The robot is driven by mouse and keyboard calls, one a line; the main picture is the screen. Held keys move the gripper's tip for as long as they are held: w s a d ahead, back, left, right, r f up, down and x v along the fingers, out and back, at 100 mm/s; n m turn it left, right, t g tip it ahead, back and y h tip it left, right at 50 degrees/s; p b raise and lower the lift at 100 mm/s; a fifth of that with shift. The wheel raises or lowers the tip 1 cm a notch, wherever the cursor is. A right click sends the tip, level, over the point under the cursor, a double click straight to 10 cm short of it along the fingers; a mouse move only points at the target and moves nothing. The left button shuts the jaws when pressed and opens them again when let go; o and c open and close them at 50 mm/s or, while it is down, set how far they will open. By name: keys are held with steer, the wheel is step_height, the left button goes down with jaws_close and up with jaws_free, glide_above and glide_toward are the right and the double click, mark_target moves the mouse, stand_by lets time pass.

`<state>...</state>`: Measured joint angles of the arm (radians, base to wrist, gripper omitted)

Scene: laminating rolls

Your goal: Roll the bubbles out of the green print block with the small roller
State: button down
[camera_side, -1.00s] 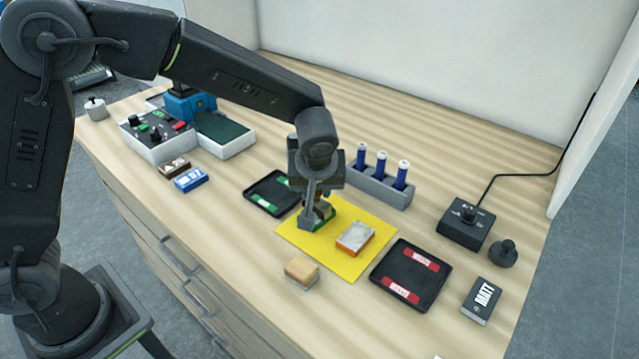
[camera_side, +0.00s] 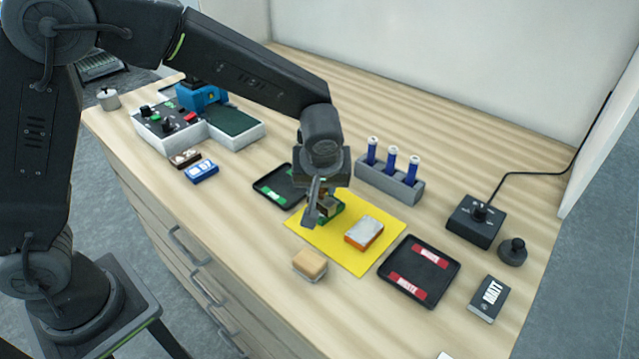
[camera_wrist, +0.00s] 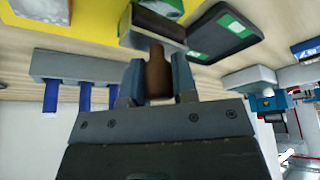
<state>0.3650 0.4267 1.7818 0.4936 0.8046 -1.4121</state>
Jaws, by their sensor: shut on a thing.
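The green print block (camera_side: 335,214) lies on the yellow mat (camera_side: 345,261), partly hidden behind my gripper (camera_side: 318,208). In the wrist view the block (camera_wrist: 158,5) shows at the top edge, just beyond the roller head. My gripper (camera_wrist: 157,82) is shut on the brown handle of the small roller (camera_wrist: 157,68), with a finger on either side. The roller's grey head is over or against the block; I cannot tell if they touch. A second block, orange with a silvery top (camera_side: 363,231), lies on the same mat to the right.
A dark tray with green labels (camera_side: 270,193) is left of the mat. A dark tray with red labels (camera_side: 420,272) is on the right. A grey rack with blue-handled tools (camera_side: 375,180) stands behind. A tan sponge-like block (camera_side: 310,263) lies in front.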

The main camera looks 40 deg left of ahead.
steer(key=shift+w+d, duration=0.15)
steer(key=shift+w, duration=1.65)
steer(key=shift+r, duration=0.1)
step_height(320, 180, up, 6)
steer(key=shift+f, duration=0.1)
stand_by(0.4)
steer(key=s+a+f+m+t+h, duration=0.1)
steer(key=a+m, duration=0.4)
steer(key=a, duration=0.9)
steer(key=shift+s+a+f+h, duration=0.2)
steer(key=shift+s+a+h, duration=0.15)
steer(key=shift+s, duration=0.2)
